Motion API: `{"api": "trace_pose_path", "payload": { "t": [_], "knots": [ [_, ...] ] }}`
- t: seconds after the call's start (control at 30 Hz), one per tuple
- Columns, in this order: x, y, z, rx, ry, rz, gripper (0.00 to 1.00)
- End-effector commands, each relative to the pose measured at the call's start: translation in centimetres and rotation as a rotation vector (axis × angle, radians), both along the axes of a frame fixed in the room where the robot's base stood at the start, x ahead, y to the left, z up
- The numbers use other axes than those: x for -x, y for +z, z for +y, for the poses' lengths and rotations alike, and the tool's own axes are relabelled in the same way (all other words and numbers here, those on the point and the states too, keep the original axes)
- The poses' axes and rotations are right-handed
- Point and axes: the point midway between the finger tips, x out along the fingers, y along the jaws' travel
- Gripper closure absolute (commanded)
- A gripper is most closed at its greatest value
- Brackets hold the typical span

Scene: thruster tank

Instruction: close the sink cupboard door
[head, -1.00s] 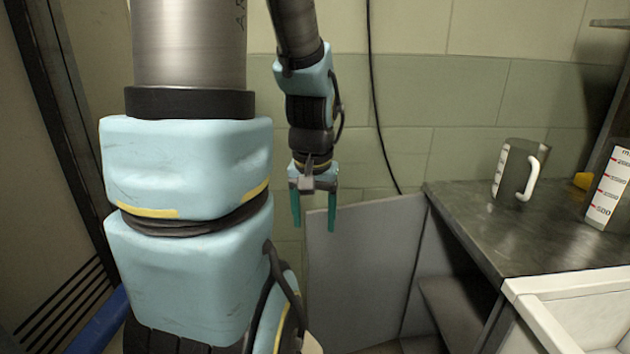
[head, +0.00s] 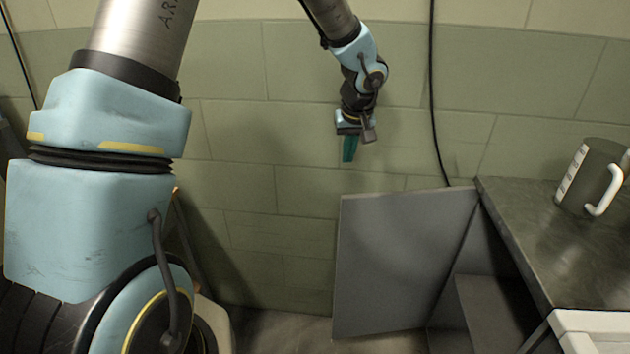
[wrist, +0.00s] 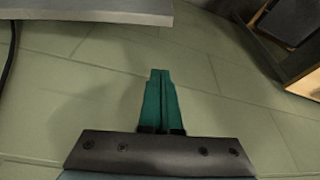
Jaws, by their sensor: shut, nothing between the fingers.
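The sink cupboard door (head: 395,258) is a flat grey panel. It stands open, swung out to the left of the cupboard (head: 490,305), whose dark inside and a shelf show. My gripper (head: 349,160) hangs above and a little left of the door's top edge, apart from it, in front of the tiled wall. Its green fingers (wrist: 160,100) are together and empty in the wrist view. A grey edge, probably the door's (wrist: 90,10), crosses the top left of the wrist view.
A dark worktop (head: 540,225) runs over the cupboard, with a measuring jug (head: 582,178) on it. A white sink (head: 600,330) is at the lower right. A black cable (head: 433,100) hangs down the wall. Floor left of the door looks free.

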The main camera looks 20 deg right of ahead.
Motion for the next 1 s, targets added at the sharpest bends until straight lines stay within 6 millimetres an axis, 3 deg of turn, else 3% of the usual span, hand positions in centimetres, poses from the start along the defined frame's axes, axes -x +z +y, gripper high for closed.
{"api": "trace_pose_path", "payload": {
  "t": [0.23, 0.63, 0.8, 1.0],
  "knots": [
    [-0.6, -2.0, -0.5, 0.002, 0.001, 0.001, 1.00],
    [-3.1, -9.4, -0.9, 0.001, 0.002, 0.002, 1.00],
    [-0.7, -9.3, -0.5, 0.003, -0.002, 0.000, 1.00],
    [0.6, -9.4, -0.2, 0.003, 0.001, -0.001, 1.00]
  ]
}}
